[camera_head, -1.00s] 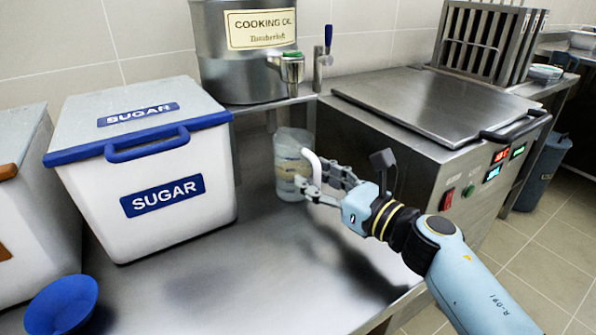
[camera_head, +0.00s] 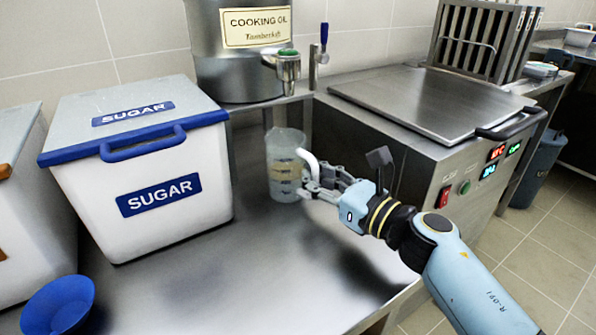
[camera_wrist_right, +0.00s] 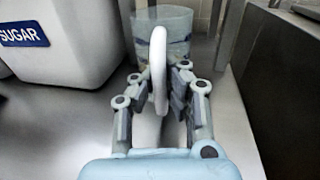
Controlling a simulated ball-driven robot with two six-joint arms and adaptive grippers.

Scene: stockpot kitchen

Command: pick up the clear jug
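The clear jug (camera_head: 284,172) stands upright on the steel counter, below the cooking oil tap, with its white handle (camera_head: 308,161) facing right. My right gripper (camera_head: 318,188) is at the handle. In the right wrist view, the handle (camera_wrist_right: 158,62) stands between the fingers of the right gripper (camera_wrist_right: 154,82). The fingers look apart, with a gap between the left finger and the handle; the right finger is close to it. The jug body (camera_wrist_right: 172,25) is just beyond the fingertips. My left gripper is not in view.
A white sugar bin (camera_head: 140,215) with a blue-edged lid stands left of the jug. A cooking oil drum (camera_head: 235,75) with a tap is behind. A steel appliance (camera_head: 400,165) is close on the right.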

